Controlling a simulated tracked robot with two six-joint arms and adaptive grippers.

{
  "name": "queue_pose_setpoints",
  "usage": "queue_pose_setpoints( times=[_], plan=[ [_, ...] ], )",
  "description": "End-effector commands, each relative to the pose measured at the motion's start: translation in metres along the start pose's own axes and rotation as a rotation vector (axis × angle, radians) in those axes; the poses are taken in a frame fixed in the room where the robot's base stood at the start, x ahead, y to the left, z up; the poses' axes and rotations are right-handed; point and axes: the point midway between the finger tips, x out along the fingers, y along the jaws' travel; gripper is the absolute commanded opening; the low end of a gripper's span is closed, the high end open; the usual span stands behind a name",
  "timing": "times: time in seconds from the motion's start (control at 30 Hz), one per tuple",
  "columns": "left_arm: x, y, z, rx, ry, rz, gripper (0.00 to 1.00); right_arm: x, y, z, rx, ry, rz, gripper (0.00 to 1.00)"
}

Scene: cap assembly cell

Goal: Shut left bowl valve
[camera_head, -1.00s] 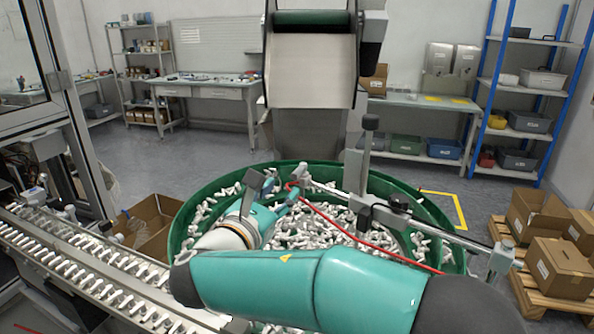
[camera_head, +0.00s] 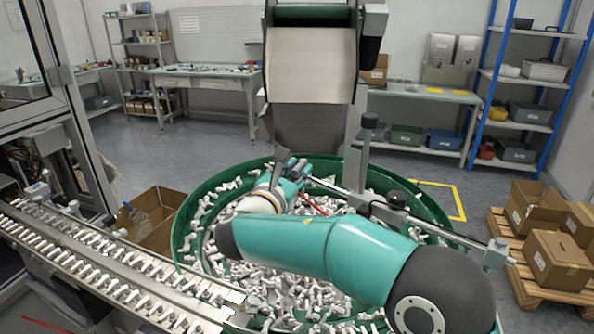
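The green bowl (camera_head: 441,220) is full of small white and grey parts. A metal rod with clamps (camera_head: 397,201) crosses its upper right side. A red hose (camera_head: 314,211) shows in a short stretch beside my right arm; the rest of it is hidden. My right gripper (camera_head: 297,166) is at the far inner side of the bowl, at the left end of the rod, where the red valve fitting was seen earlier. The gripper now hides that fitting. I cannot tell whether its fingers are open or touch it. My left gripper is not in view.
A linear feed track (camera_head: 105,266) with rows of parts runs along the left. A hopper chute (camera_head: 309,65) hangs above the bowl's back. Cardboard boxes (camera_head: 556,259) stand on a pallet at right, and an open box (camera_head: 153,218) left of the bowl.

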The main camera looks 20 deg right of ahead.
Motion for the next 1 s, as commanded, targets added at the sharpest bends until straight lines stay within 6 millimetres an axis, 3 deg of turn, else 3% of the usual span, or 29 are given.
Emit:
queue_pose_setpoints(
  times=[0.03,0.1,0.13,0.37,0.8,1.0],
  plan=[
    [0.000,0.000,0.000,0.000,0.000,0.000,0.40,0.000,0.000,0.000,0.000,0.000,0.000,0.13],
    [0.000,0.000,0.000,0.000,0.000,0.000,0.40,0.000,0.000,0.000,0.000,0.000,0.000,0.01],
    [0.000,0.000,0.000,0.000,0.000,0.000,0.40,0.000,0.000,0.000,0.000,0.000,0.000,0.00],
    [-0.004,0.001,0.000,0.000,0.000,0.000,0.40,0.000,0.002,0.002,0.001,-0.004,-0.015,0.00],
    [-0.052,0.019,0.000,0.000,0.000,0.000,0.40,0.001,0.012,0.003,0.000,-0.055,-0.273,0.00],
    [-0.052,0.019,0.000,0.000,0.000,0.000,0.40,0.001,0.011,-0.001,0.002,-0.062,-0.297,0.00]
  ],
)
